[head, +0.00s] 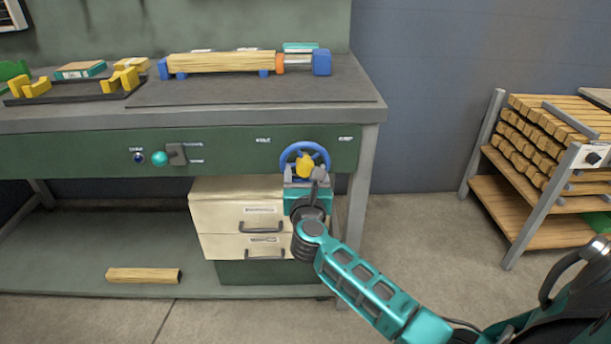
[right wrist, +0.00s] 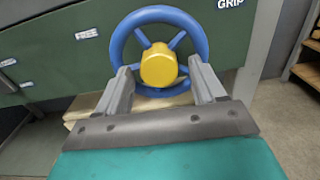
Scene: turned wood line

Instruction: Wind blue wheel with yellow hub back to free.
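The blue wheel (head: 316,150) with its yellow hub (head: 304,165) is on the front panel of the green bench, near its right end. My right gripper (head: 306,176) is in front of it and covers its lower part in the head view. In the right wrist view the blue wheel (right wrist: 192,27) shows its spokes and yellow hub (right wrist: 158,65). The two fingers of my right gripper (right wrist: 164,82) stand apart on either side of the hub, over the wheel's lower half; contact cannot be told. Labels FREE (right wrist: 88,33) and GRIP (right wrist: 230,3) sit left and right of the wheel. My left gripper is out of view.
A wooden bar (head: 225,62) lies between blue supports on the bench top, beside an orange and blue end piece (head: 321,62). Cream drawers (head: 225,210) stand below the wheel. A rack of wooden bars (head: 545,140) stands right; floor between is clear.

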